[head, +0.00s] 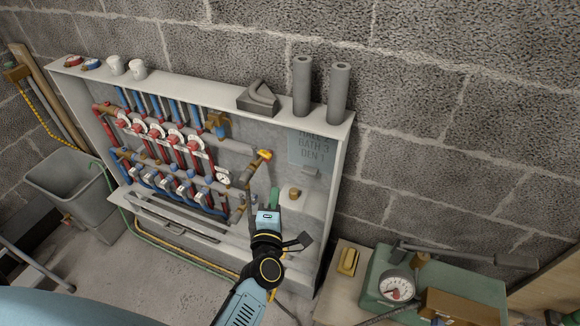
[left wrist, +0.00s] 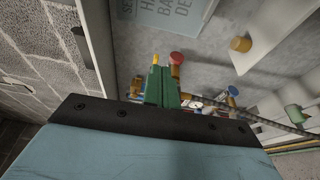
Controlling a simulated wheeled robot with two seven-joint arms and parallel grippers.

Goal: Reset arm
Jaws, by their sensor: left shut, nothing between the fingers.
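My left gripper (head: 275,198) is in front of the lower right part of an open manifold cabinet (head: 338,165). Its green fingers are shut together with nothing between them, and they also show in the left wrist view (left wrist: 161,88). A brass fitting (head: 295,192) is just right of the fingers in the head view. A yellow-handled valve (head: 264,155) sits above them. In the left wrist view a red round cap (left wrist: 177,58) appears close beside the fingertips; I cannot tell whether they touch. My right gripper is not in view.
Red and blue manifold pipes (head: 165,145) fill the cabinet's left half. Grey pipe insulation pieces (head: 338,95) and white cups (head: 137,69) stand on its top. A grey bin (head: 65,185) is at left. A green case with a gauge (head: 398,287) is on the bench at right.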

